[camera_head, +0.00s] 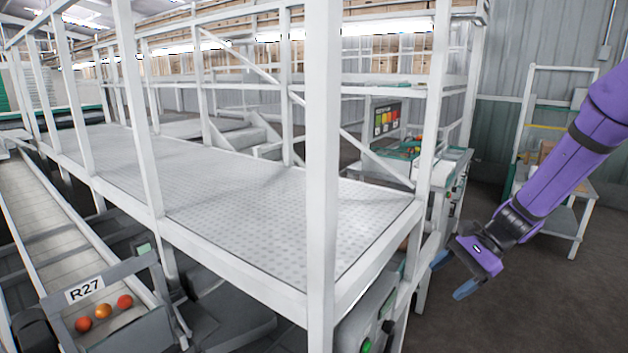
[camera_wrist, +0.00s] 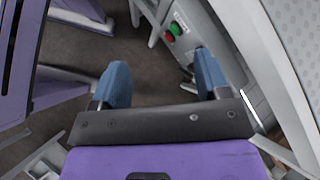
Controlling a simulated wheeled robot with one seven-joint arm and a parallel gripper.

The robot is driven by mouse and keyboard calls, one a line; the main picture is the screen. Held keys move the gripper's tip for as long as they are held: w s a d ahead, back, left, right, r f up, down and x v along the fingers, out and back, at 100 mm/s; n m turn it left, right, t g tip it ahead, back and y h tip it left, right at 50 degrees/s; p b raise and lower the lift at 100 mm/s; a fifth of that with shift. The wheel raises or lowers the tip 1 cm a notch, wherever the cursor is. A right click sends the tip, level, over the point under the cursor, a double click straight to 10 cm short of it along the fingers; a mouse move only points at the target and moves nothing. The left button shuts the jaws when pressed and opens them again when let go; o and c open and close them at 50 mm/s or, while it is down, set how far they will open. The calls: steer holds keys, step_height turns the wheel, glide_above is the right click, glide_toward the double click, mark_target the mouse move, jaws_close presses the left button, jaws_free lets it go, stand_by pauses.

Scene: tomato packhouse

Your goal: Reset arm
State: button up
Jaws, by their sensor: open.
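My gripper (camera_head: 454,275) hangs at the lower right in the head view, at the end of my purple arm. Its two blue fingers are apart with nothing between them. It is close to the right end of the white frame. In the wrist view my gripper (camera_wrist: 158,85) also shows open and empty, with dark floor between the fingers. A grey control box with green and red buttons (camera_wrist: 172,32) lies beyond the right finger.
A white-framed walkway with a perforated deck (camera_head: 250,215) fills the middle. A conveyor labelled R27 (camera_head: 85,290) holds tomatoes (camera_head: 104,311) at lower left. A white trolley (camera_head: 575,190) stands behind my arm. Open floor (camera_head: 560,310) lies at lower right.

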steer(key=s+d+r+n+t+h, duration=0.2)
steer(key=s+r+n+t+h, duration=0.4)
steer(key=s+r, duration=1.5)
steer(key=s+n+h, duration=0.2)
steer(key=n+h, duration=0.1)
steer(key=n, duration=0.3)
steer(key=shift+s+r+t, duration=0.25)
steer(key=shift+r+t, duration=0.05)
steer(key=shift+r, duration=0.1)
